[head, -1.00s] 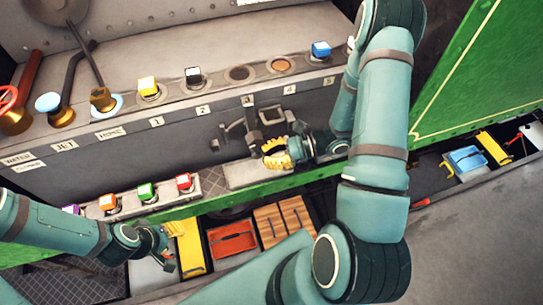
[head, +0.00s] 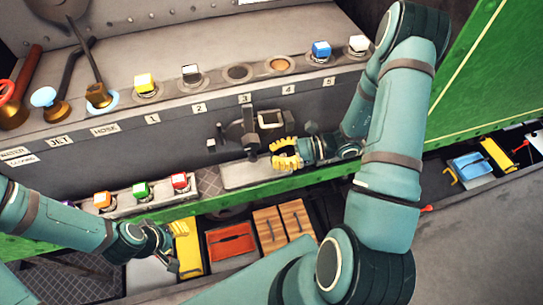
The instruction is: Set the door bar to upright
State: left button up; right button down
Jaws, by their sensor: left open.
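A dark metal fixture, which looks like the door bar (head: 249,128), is mounted on the grey front panel below the numbered labels. Its upright piece stands roughly vertical, with a short arm reaching left and a square frame on its right. I cannot tell its exact parts. My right gripper (head: 287,156), with yellow fingers, is just below and right of it, apart from it as seen here. Whether its fingers are open or shut is unclear. My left gripper (head: 171,248) is open at lower left, beside a yellow item in the lower trough, far from the fixture.
A ledge above carries blocks, including a yellow (head: 145,83) and a blue one (head: 321,50). A lower strip has red (head: 180,181), green and orange blocks. Below, a trough holds a red tray (head: 231,243) and wooden slabs (head: 282,224). A green panel (head: 485,75) stands at right.

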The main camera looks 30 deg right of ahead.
jog(key=v, duration=1)
jog(key=shift+d+r, duration=0.1)
jog(key=shift+d, duration=0.05)
jog(key=shift+s, duration=0.1)
